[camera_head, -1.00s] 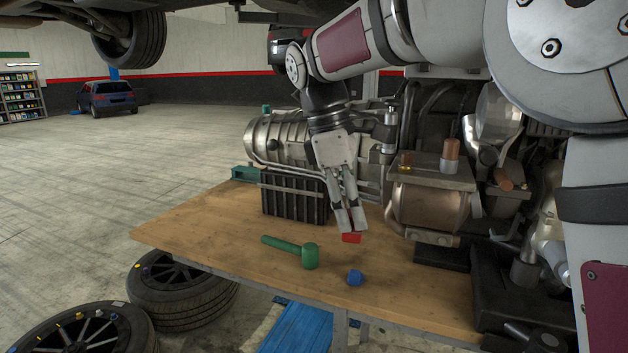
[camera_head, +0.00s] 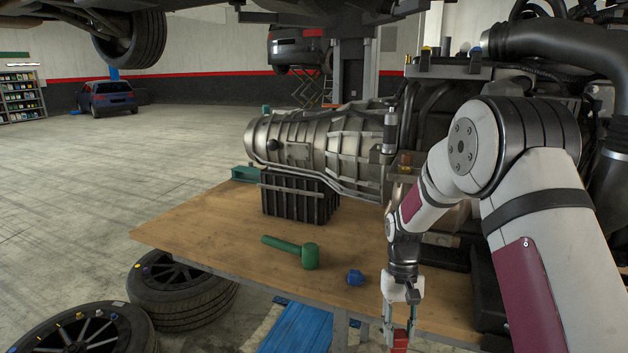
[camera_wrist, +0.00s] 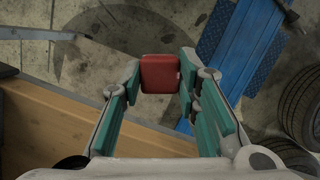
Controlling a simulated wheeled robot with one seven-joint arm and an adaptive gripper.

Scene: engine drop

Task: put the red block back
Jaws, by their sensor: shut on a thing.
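The red block (camera_head: 400,341) is held between the fingertips of my gripper (camera_head: 399,332), at the bottom of the head view. In the wrist view the red block (camera_wrist: 160,74) sits between the green-padded fingers of my gripper (camera_wrist: 160,85), with bare floor behind it. My gripper points down at the table's front edge, and the block appears just beyond that edge, over the floor. My arm hides part of the table's right side.
The wooden table (camera_head: 220,225) holds a green mallet (camera_head: 300,252), a blue block (camera_head: 355,277), a black crate (camera_head: 298,197) and a large engine (camera_head: 320,145). Tyres (camera_head: 180,290) and a blue ramp-like piece (camera_head: 300,325) are on the floor in front. The table's left part is clear.

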